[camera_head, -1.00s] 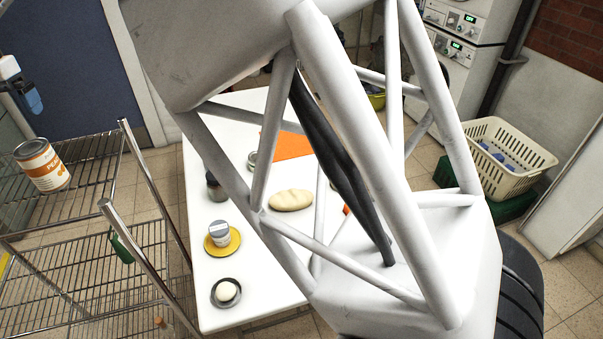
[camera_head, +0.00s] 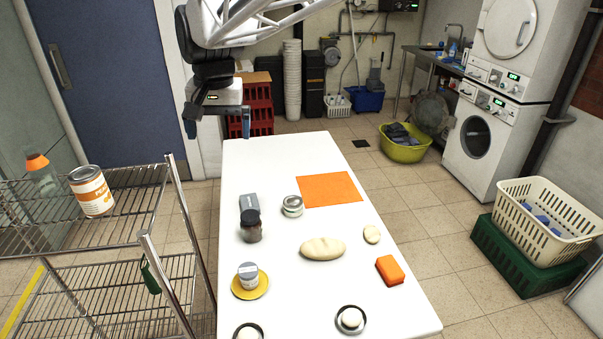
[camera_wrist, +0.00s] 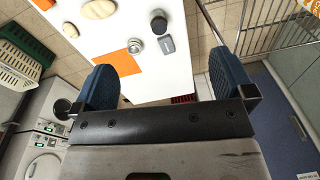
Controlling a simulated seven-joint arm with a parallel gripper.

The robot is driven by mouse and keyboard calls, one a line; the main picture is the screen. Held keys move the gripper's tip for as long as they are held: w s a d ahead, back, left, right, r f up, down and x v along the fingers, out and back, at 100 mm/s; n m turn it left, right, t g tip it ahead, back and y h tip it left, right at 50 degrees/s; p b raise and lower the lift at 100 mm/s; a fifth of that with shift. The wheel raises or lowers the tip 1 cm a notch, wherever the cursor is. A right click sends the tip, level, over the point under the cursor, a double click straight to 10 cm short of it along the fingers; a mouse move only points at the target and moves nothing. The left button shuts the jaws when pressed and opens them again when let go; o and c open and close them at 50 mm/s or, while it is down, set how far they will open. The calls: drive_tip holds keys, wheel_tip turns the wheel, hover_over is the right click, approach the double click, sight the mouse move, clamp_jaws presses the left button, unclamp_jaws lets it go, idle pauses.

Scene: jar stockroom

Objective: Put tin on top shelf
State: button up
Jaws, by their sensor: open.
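A tin with a white and orange label (camera_head: 91,191) stands upright on the upper visible level of the wire rack (camera_head: 135,178) at left. My gripper (camera_head: 218,126) is open and empty, beyond the table's far left end, apart from all of these. Its blue fingers show wide apart in the wrist view (camera_wrist: 165,82).
On the table (camera_head: 370,295) are a dark-lidded jar (camera_head: 250,228), grey box (camera_head: 249,202), bread loaf (camera_head: 323,249), orange sponge (camera_head: 390,270) and orange cloth (camera_head: 330,189). An orange-capped bottle (camera_head: 41,175) stands on the rack. Rack posts (camera_head: 165,285) rise close to the table's left edge.

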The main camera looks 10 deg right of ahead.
drive_tip(key=s+d+f+t, duration=0.1)
drive_tip(key=s+d+f, duration=0.5)
drive_tip(key=s+d, duration=0.5)
drive_tip(key=s+d+f+n, duration=0.1)
drive_tip(key=s+d+f, duration=0.4)
drive_tip(key=s+d, duration=0.6)
drive_tip(key=s, duration=0.3)
drive_tip(key=shift+s+d+f+t+h, duration=0.2)
drive_tip(key=shift+d+f+t+h, duration=0.05)
drive_tip(key=shift+f+t+h, duration=0.15)
